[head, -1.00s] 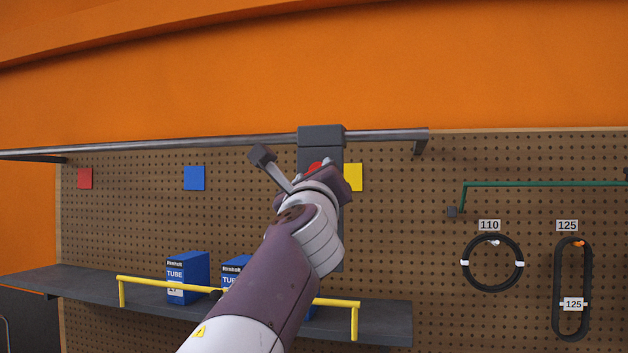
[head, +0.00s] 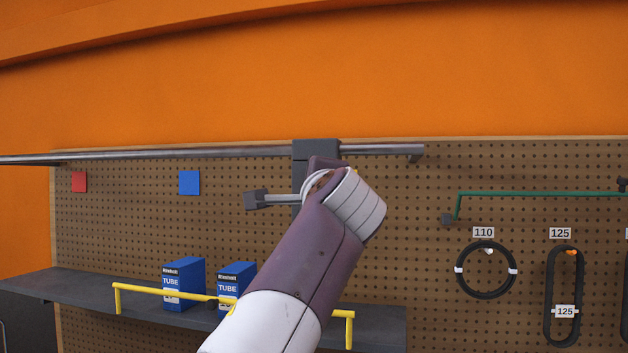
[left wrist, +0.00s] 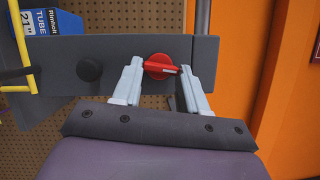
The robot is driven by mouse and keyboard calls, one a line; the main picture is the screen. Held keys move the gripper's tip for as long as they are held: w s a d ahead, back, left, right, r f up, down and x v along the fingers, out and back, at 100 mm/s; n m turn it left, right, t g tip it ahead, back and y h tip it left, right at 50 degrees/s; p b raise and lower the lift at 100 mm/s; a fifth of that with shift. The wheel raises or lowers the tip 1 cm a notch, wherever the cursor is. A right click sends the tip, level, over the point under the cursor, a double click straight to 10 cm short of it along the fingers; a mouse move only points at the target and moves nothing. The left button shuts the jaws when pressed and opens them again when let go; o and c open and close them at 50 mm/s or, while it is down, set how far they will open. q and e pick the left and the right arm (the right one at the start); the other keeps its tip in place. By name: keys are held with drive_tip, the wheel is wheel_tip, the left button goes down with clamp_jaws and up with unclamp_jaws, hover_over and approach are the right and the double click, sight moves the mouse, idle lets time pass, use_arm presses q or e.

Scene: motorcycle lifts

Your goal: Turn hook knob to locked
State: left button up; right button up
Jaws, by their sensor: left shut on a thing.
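The red hook knob (left wrist: 160,67) shows in the left wrist view, on a dark grey upright plate (left wrist: 50,54). It has a raised grip bar with a white mark at its right end in that view. My left gripper (left wrist: 161,70) has one finger on each side of the knob and is shut on it. In the head view, the top of the grey hook unit (head: 315,150) shows on the metal rail, and my left wrist hides the knob. No locked or unlocked lettering is readable. My right gripper is not in view.
A round black knob (left wrist: 89,68) is on the same plate. The metal rail (head: 220,153) crosses the pegboard (head: 120,225). Below, a dark shelf (head: 75,287) with a yellow bar holds blue tube boxes (head: 184,282). A black ring (head: 458,270) hangs at right.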

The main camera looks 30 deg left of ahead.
use_arm(q)
drive_tip(key=shift+n+g+p, duration=0.3)
drive_tip(key=shift+n+p, duration=0.15)
drive_tip(key=shift+n, duration=0.35)
drive_tip(key=shift+h, duration=0.3)
drive_tip(key=o, duration=1.1)
drive_tip(key=shift+c, duration=0.2)
drive_tip(key=shift+a, duration=0.1)
